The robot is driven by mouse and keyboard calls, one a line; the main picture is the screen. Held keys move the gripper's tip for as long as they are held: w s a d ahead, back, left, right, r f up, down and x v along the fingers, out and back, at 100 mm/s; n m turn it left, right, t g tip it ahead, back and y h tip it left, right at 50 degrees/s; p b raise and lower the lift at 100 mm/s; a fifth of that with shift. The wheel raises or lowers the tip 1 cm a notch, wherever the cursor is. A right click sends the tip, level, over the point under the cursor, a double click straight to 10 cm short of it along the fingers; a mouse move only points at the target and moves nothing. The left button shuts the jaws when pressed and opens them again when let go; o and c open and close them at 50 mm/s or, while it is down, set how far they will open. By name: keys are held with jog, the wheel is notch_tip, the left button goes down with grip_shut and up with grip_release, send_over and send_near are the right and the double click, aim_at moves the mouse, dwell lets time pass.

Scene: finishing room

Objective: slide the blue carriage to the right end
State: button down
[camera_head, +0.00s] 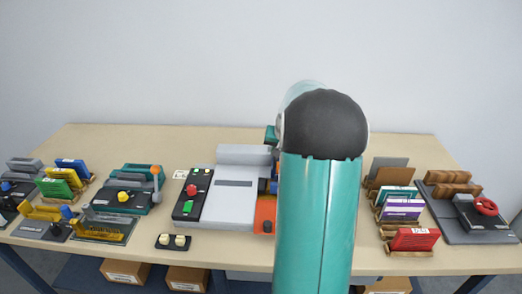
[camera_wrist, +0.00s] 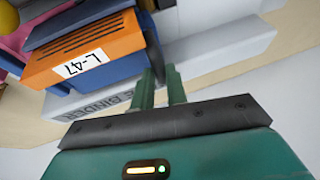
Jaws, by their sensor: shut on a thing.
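The blue carriage (camera_wrist: 96,72) shows in the wrist view beside and under an orange block labelled L-47 (camera_wrist: 85,55). The fingertips are partly hidden. In the head view, a small bit of blue (camera_head: 263,186) and an orange part (camera_head: 265,214) show at the right of the grey machine (camera_head: 228,207).
A black panel with red and green buttons (camera_head: 192,194) is on the machine's left. Left on the table (camera_head: 330,262) are coloured holders and a teal device (camera_head: 128,190). Right are card racks (camera_head: 402,208) and a grey device with a red wheel (camera_head: 485,207).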

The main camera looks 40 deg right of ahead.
jog(key=shift+s+d+f, duration=0.1)
jog(key=shift+s+d, duration=1.05)
jog(key=shift+s, duration=0.2)
jog(key=shift+s+d, duration=1.15)
jog(key=shift+s, duration=0.15)
jog(key=shift+s+d, duration=0.1)
jog(key=c, duration=1.4)
grip_release()
jog(key=shift+d, duration=0.1)
jog(key=v, duration=1.3)
jog(key=shift+a+r, duration=0.2)
jog(key=shift+r, duration=0.2)
